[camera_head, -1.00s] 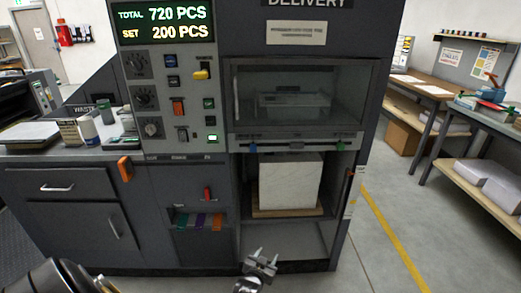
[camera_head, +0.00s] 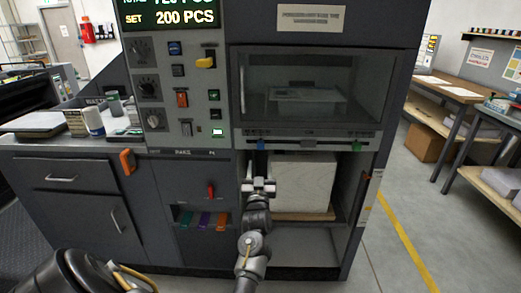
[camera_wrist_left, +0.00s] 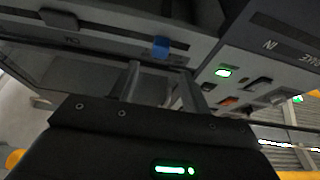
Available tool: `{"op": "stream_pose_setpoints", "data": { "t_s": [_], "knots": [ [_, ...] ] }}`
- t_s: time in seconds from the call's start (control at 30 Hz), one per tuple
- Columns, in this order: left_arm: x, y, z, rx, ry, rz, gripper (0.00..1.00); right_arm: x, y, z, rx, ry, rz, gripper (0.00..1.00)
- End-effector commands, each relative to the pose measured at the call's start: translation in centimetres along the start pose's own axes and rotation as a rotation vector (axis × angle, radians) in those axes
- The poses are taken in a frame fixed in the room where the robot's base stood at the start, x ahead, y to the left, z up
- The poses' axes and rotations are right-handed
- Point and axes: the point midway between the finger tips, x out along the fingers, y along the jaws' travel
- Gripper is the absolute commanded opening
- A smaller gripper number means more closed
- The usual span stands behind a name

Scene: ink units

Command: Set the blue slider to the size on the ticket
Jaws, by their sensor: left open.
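The blue slider (camera_head: 261,145) sits at the left end of the scale rail (camera_head: 305,143) below the delivery window. My left gripper (camera_head: 259,183) is open and empty below the blue slider, in front of the paper stack. In the left wrist view the blue slider (camera_wrist_left: 160,47) appears just beyond and between the two upright fingers (camera_wrist_left: 159,75), apart from them. A green slider (camera_head: 356,146) sits near the rail's right end. A pale tag (camera_head: 371,190) hangs on the right post; its writing is too small to read. My right gripper is out of view.
A white paper stack (camera_head: 303,184) stands in the open bay behind my left gripper. An orange handle (camera_head: 127,161) and a red lever (camera_head: 210,190) stick out to the left. A glass window (camera_head: 310,90) is above the rail.

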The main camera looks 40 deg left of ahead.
Motion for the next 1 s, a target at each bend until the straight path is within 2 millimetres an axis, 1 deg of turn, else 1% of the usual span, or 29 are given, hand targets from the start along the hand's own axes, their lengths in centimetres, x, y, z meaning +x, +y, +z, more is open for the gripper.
{"op": "stream_pose_setpoints", "data": {
  "t_s": [0.03, 0.2, 0.4, 0.6, 0.87, 0.9, 1.0],
  "knots": [
    [1.1, -0.1, -0.2, 0.0, 0.002, -0.002, 0.47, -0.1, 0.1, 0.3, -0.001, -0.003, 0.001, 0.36],
    [4.4, -0.1, -0.2, 0.0, 0.002, -0.001, 0.47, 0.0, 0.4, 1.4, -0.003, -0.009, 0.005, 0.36],
    [7.4, -0.1, -0.1, 0.0, 0.001, -0.001, 0.47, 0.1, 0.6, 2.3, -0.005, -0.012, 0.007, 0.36],
    [8.7, -0.1, 0.0, 0.0, 0.0, 0.0, 0.47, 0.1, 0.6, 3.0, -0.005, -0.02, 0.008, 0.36],
    [8.8, -0.1, 0.0, 0.0, 0.0, 0.0, 0.47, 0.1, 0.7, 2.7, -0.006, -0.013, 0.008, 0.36],
    [8.8, -0.1, 0.0, 0.0, 0.0, 0.0, 0.46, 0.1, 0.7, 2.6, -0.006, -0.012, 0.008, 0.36],
    [8.8, -0.1, 0.0, 0.0, 0.0, 0.0, 0.33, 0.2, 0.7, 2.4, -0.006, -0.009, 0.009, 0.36]
  ]
}}
